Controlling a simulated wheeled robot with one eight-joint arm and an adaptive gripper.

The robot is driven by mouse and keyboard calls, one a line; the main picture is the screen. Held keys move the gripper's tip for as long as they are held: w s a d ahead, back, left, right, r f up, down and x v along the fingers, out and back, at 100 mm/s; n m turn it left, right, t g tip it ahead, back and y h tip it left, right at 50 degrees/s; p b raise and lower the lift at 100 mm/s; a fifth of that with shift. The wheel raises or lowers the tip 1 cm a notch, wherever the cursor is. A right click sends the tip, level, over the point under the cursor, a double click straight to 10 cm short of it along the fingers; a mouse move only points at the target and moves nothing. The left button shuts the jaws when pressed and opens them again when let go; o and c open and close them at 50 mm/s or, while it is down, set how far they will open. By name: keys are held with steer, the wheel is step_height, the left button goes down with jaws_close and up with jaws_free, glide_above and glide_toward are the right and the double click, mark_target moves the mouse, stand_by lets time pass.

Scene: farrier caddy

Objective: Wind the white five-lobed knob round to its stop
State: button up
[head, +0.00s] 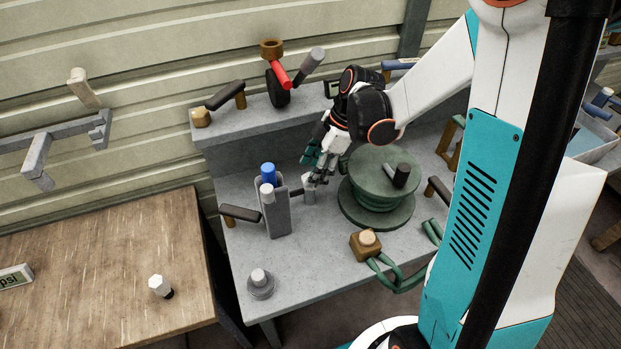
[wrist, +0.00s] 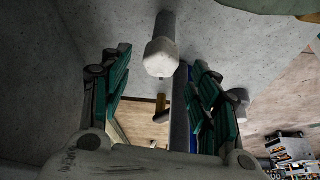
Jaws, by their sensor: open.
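A pale knob (wrist: 161,57) on a thick grey stem shows in the wrist view, between and beyond my open fingers. Its edge looks faceted or lobed, but I cannot count the lobes. In the head view a small pale-grey post with a knob (head: 309,191) stands on the grey bench, just below my gripper (head: 318,170), and appears to be the same thing. My gripper (wrist: 163,95) is open, with green-padded fingers to either side of the knob and a visible gap on each side. I see no contact. In the head view the fingers partly hide the knob.
A grey holder (head: 278,215) with blue and white-topped handles stands close left of the knob. A green drum (head: 375,180) with a black handle is close right. Also on the bench are a wooden block button (head: 367,241) and a grey round-based knob (head: 260,283).

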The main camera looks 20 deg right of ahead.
steer(key=shift+b+x, duration=0.3)
steer(key=shift+x, duration=1)
steer(key=shift+c, duration=0.6)
steer(key=c, duration=0.9)
steer(key=shift+c, duration=0.2)
